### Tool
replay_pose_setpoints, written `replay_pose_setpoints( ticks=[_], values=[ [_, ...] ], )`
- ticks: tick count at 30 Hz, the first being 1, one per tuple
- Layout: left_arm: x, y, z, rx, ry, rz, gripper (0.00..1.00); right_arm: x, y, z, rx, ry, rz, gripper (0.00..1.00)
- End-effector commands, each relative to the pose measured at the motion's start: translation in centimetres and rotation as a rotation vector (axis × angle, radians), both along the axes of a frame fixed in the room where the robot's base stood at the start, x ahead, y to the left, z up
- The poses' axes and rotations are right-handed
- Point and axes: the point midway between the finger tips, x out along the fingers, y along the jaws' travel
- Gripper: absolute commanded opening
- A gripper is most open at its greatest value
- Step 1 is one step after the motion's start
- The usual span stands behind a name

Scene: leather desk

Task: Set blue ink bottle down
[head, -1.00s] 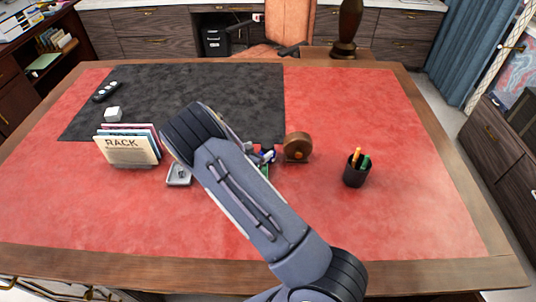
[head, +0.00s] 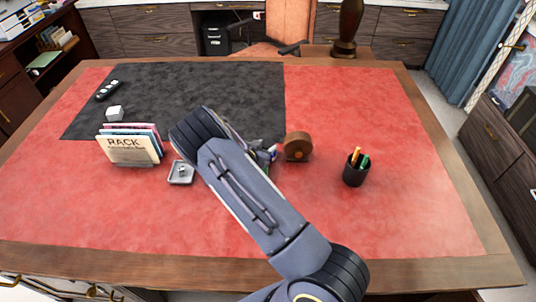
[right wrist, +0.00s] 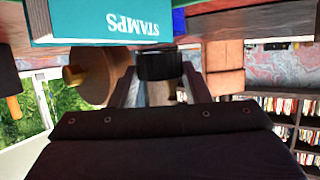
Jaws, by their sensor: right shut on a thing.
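My right arm reaches over the red desk top, and its forearm hides most of my right gripper (head: 256,148) in the head view. In the right wrist view, the gripper (right wrist: 160,78) is shut on a short black cylinder, which looks like the cap of the blue ink bottle (right wrist: 160,64). A small patch of blue shows just beyond it, beside the teal STAMPS box; I cannot tell whether it is the bottle's body. Whether the bottle touches the desk is hidden. My left gripper is not in view.
The teal STAMPS box (right wrist: 110,22) is close to the gripper. A brown round wooden object (head: 298,147) stands just right of it. A pen cup (head: 355,170) is farther right, a small grey tray (head: 181,173) and file rack (head: 130,149) left. The red front area is clear.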

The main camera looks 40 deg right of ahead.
Motion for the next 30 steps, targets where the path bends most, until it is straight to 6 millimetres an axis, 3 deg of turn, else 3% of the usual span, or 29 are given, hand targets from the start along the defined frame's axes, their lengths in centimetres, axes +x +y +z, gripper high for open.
replay_pose_setpoints(
  ticks=[3,16,21,30],
  values=[
    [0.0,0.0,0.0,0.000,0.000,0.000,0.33,0.0,0.0,0.0,0.000,0.000,0.000,0.00],
    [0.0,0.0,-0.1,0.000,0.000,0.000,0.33,0.1,0.0,1.2,-0.001,-0.004,-0.002,0.00],
    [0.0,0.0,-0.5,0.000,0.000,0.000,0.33,-0.2,0.4,3.7,0.001,-0.005,0.000,0.00],
    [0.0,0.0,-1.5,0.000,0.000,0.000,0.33,-4.4,5.1,9.7,0.004,-0.003,0.003,0.00]
  ],
)
